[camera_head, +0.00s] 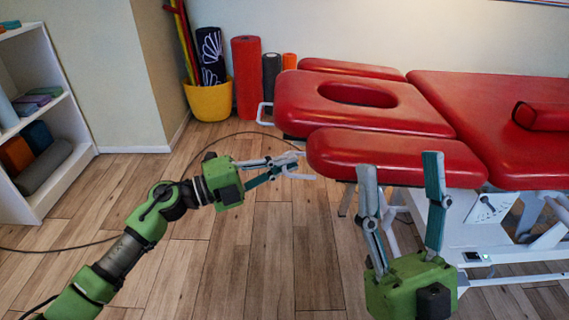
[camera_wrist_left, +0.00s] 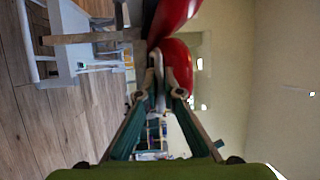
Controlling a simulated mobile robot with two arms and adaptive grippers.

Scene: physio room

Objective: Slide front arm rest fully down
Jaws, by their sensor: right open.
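The front arm rest (camera_head: 395,155) is the nearer red pad of the treatment table, level beside the head section. A white handle (camera_head: 299,175) sticks out from its left end. My left gripper (camera_head: 291,163) is at this handle, its fingers drawn close together around it. In the left wrist view the fingers (camera_wrist_left: 163,92) converge on the pale handle (camera_wrist_left: 157,65), with red padding just beyond. The exact contact is partly hidden. My right gripper (camera_head: 402,165) is open and empty, fingers pointing up, in front of the arm rest in the picture.
The red head section (camera_head: 420,122) with a face hole and the far arm rest (camera_head: 350,68) lie behind. A red bolster (camera_head: 541,117) rests on the table. A yellow bucket (camera_head: 209,100), rolls and a white shelf (camera_head: 70,175) stand left.

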